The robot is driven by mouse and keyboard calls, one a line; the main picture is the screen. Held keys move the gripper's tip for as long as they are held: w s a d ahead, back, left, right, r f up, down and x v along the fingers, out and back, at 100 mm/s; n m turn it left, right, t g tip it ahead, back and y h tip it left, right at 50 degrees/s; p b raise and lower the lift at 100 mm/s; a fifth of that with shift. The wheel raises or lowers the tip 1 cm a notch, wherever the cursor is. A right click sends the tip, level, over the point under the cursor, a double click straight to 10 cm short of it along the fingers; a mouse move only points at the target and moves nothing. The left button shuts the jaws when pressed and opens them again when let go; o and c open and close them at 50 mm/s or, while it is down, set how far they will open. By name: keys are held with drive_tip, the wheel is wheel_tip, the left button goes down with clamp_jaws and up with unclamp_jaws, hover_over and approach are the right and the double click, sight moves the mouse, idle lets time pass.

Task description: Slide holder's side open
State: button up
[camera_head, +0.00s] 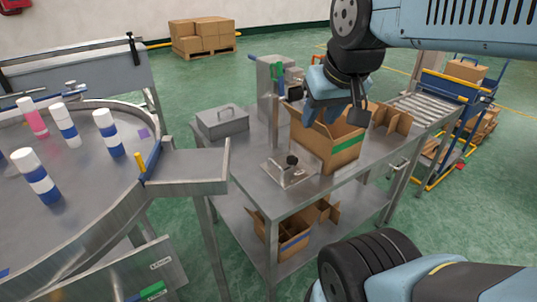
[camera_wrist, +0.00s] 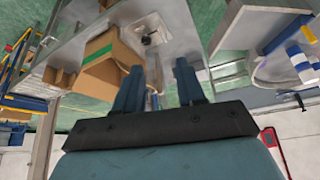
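A flat metal fixture with a black knob (camera_head: 290,170), which looks like the holder, sits on the near part of the metal table (camera_head: 240,150). Its plate and knob also show at the top of the wrist view (camera_wrist: 149,38). I cannot tell the state of its side at this size. My gripper (camera_head: 322,114) hangs above the open cardboard box, behind and to the right of the fixture, touching neither as far as I can see. In the wrist view my gripper (camera_wrist: 158,75) has its two fingers apart with nothing between them.
The open cardboard box (camera_head: 328,158) with a green stripe stands right of the fixture. A lidded metal box (camera_head: 222,122) is at the table's left. A grey machine (camera_head: 270,88) stands behind.

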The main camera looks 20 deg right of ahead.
drive_tip(key=w+f+n+g, duration=0.2)
drive_tip(key=w+f, duration=0.2)
drive_tip(key=w, duration=0.9)
drive_tip(key=n+g+h, duration=0.2)
drive_tip(key=g, duration=0.1)
approach(275, 164)
drive_tip(key=f, duration=0.2)
drive_tip(key=d+f, duration=0.1)
drive_tip(key=f, duration=0.4)
drive_tip(key=shift+w+d+f, duration=0.2)
drive_tip(key=shift+d+f, duration=0.15)
drive_tip(key=shift+f, duration=0.05)
drive_tip(key=shift+c, duration=0.3)
clamp_jaws()
